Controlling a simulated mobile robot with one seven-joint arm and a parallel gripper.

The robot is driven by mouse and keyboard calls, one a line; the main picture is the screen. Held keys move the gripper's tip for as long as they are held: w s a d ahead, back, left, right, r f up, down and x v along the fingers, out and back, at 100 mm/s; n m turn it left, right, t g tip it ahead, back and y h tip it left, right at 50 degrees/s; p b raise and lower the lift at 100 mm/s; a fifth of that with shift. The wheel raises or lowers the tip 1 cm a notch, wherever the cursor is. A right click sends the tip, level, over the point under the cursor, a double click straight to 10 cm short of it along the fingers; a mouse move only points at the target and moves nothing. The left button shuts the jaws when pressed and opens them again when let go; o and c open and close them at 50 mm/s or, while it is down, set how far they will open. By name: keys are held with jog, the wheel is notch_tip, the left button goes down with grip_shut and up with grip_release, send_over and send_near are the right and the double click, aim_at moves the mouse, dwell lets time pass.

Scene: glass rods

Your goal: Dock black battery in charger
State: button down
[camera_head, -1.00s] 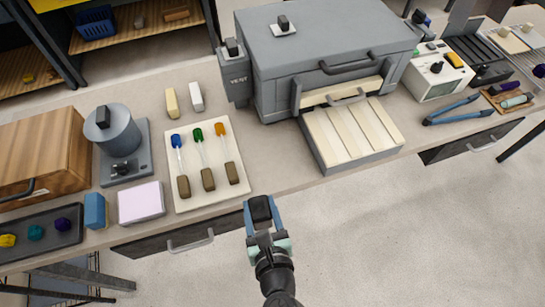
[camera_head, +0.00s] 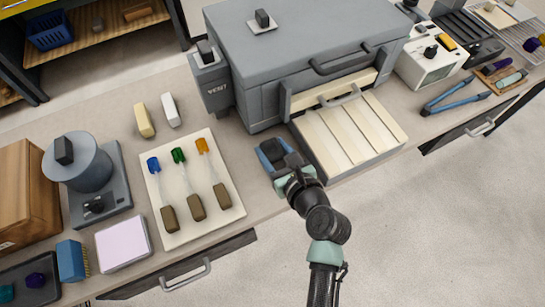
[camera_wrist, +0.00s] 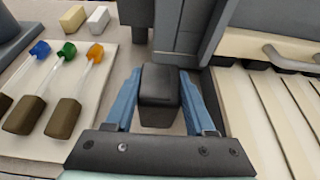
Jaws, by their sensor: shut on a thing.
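My gripper (camera_head: 270,155) is over the bench, between the board of glass rods and the kiln. Its blue fingers are shut on the black battery (camera_head: 273,150), a small dark block. In the wrist view the battery (camera_wrist: 159,85) sits upright between the two fingers (camera_wrist: 160,98). A white unit with a dial and a yellow block (camera_head: 430,62) stands at the upper right; it may be the charger, but I cannot tell for sure. A dark slotted unit (camera_head: 470,35) stands beside it.
The grey kiln (camera_head: 300,50) and its slatted front shelf (camera_head: 348,133) are just right of my gripper. The rod board (camera_head: 235,213) lies left. Blue-handled pliers (camera_head: 455,95) and a wooden tray (camera_head: 503,75) lie right. Open floor is in front.

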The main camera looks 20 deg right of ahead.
jog(key=shift+f+b, duration=0.4)
jog(key=shift+f, duration=1.3)
jog(key=shift+f, duration=0.1)
jog(key=shift+c, duration=1.2)
grip_release()
jog(key=shift+f, duration=0.1)
jog(key=shift+r, duration=0.25)
jog(key=v, duration=1.2)
